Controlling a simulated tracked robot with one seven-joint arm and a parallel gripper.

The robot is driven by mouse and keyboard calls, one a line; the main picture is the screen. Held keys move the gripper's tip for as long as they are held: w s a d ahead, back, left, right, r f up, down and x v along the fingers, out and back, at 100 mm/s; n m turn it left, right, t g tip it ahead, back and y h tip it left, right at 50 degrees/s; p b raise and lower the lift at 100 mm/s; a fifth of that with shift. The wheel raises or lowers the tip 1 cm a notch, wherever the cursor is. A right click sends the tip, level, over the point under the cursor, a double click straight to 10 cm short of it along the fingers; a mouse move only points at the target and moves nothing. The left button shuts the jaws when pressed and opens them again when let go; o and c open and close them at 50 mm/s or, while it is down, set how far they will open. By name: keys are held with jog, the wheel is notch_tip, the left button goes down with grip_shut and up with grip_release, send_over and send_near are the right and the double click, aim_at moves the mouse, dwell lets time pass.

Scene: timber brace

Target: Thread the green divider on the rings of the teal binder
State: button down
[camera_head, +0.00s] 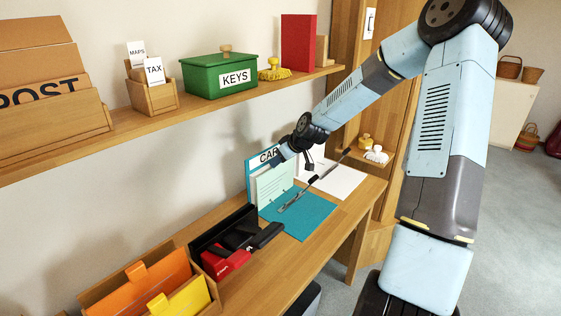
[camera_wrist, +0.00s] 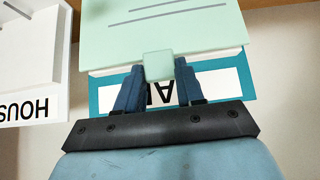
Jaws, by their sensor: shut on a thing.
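The teal binder (camera_head: 312,222) lies open on the desk, with one cover standing upright and a label on it starting "CAR" (camera_head: 262,158). Metal rings (camera_head: 291,201) show along the binder's middle. The green divider (camera_head: 273,187) is a pale mint sheet, held upright over the binder, in front of the label cover. My gripper (camera_head: 284,160) is shut on the divider's tab (camera_wrist: 158,66). In the wrist view the divider (camera_wrist: 200,28) shows printed lines, and the teal cover (camera_wrist: 246,84) lies behind it. I cannot tell whether the divider touches the rings.
A white binder (camera_head: 340,178) lies behind the teal one; its label starts "HOUS" (camera_wrist: 28,108). A shelf (camera_head: 140,125) with a green KEYS box (camera_head: 212,78) runs above.

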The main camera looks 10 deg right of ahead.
jog(key=shift+w+a, duration=0.2)
jog(key=shift+w, duration=0.1)
jog(key=shift+g+h, duration=0.3)
dwell(0.6)
dwell(0.8)
jog(key=shift+c, duration=0.7)
grip_release()
jog(key=shift+w, duration=0.1)
jog(key=shift+r, duration=4)
jog(key=shift+a, duration=0.1)
